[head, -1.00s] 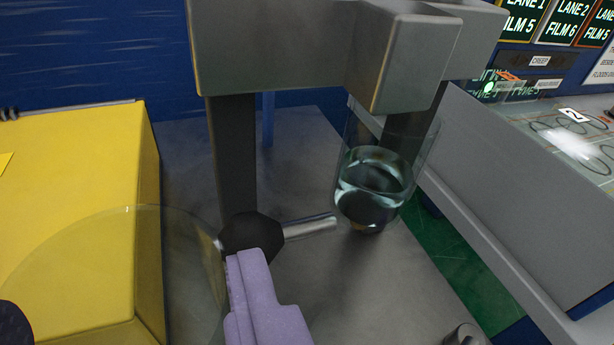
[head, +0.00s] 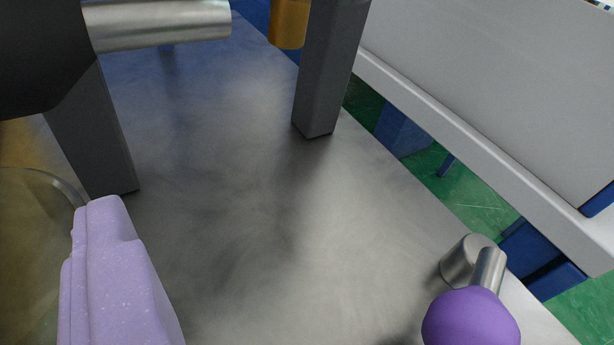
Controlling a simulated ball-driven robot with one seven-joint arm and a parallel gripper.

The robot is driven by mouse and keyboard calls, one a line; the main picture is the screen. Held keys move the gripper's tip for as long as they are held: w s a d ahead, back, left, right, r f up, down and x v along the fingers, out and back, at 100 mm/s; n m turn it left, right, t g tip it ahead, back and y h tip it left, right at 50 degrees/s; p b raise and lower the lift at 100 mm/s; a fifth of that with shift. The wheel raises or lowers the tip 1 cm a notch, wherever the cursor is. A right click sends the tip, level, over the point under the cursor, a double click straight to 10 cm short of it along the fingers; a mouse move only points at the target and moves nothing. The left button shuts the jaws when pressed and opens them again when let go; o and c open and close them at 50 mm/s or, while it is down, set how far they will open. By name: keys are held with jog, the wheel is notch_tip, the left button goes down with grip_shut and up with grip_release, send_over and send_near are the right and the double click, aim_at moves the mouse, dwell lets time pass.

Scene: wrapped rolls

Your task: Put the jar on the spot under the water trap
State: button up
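A clear jar (head: 22,215) shows only in part at the left edge, its curved rim touching a pale purple finger of my gripper (head: 110,275). The rest of the jar and the other finger are out of view; the jar sits against the finger as if held. The water trap's glass body is out of view above. A brass-coloured cylinder (head: 288,22) hangs at the top beside the right post; I cannot tell whether it belongs to the trap. The grey metal base plate (head: 240,240) is bare below, with soft shadows and no clear spot marking.
A black block with a metal pipe (head: 160,25) juts in at top left, close to the camera. A purple ball knob (head: 470,318) on a metal stub is at lower right. A grey panel (head: 500,80) lies beyond.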

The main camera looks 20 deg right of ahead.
jog(key=w+d, duration=0.1)
jog(key=d, duration=0.1)
jog(key=w+d, duration=0.2)
jog(key=w+d+b, duration=0.1)
jog(key=w+d, duration=0.1)
jog(key=shift+d, duration=0.25)
jog(key=shift+w+d+f+b, duration=0.3)
jog(key=shift+w+d, duration=0.2)
jog(key=shift+d, duration=0.15)
jog(key=shift+w+d+f+b, duration=0.15)
jog(key=shift+w+d+b, duration=0.15)
jog(key=shift+w+d, duration=0.25)
jog(key=shift+s, duration=0.1)
jog(key=shift+f, duration=0.1)
jog(key=shift+f, duration=0.15)
jog(key=o, duration=1.2)
